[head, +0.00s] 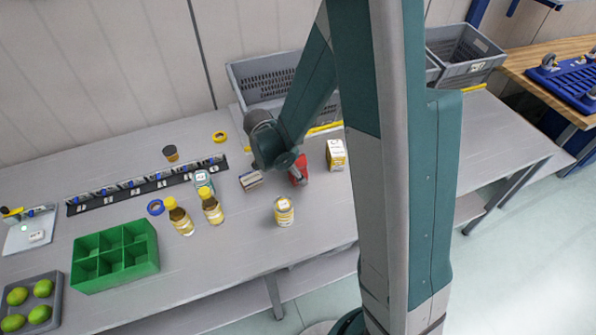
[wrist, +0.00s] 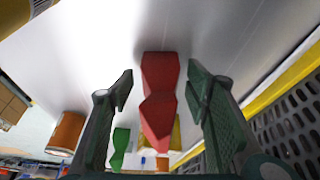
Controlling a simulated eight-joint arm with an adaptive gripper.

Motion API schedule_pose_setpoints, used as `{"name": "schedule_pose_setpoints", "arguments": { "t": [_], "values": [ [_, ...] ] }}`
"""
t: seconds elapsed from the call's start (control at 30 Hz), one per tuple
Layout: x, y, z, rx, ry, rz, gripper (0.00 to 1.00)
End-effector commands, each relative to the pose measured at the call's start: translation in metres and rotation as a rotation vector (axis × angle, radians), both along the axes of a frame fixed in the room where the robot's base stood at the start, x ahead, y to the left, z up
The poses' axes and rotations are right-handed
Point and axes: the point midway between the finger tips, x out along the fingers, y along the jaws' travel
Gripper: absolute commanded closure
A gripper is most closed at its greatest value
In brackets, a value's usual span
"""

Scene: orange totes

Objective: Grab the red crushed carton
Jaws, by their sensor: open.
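The red crushed carton (head: 299,172) stands on the grey table below my wrist in the head view, partly covered by my arm. In the wrist view the red carton (wrist: 159,100) is pinched in at its middle and lies between my two fingers. My gripper (wrist: 160,86) is open, with one finger on each side of the carton. A gap shows between each finger and the carton. In the head view my fingers are hidden behind my wrist and arm.
A yellow-and-white carton (head: 336,155) stands right of the red one, and a small box (head: 251,180) lies left. A yellow-labelled jar (head: 284,212) stands in front. Two bottles (head: 211,206) stand further left. A grey crate (head: 262,82) is behind my arm.

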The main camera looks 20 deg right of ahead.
Motion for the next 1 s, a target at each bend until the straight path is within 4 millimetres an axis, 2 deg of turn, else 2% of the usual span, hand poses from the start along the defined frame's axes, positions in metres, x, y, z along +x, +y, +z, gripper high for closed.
{"name": "schedule_pose_setpoints", "arguments": {
  "t": [0.53, 0.73, 1.0],
  "values": [
    [0.0, -0.0001, -0.0004, 0.0, 0.0, 0.0, 0.53],
    [0.0, -0.0001, -0.0004, 0.0, 0.0, 0.0, 0.78],
    [0.0, -0.0001, -0.0004, 0.0, 0.0, 0.0, 0.79]
  ]
}}
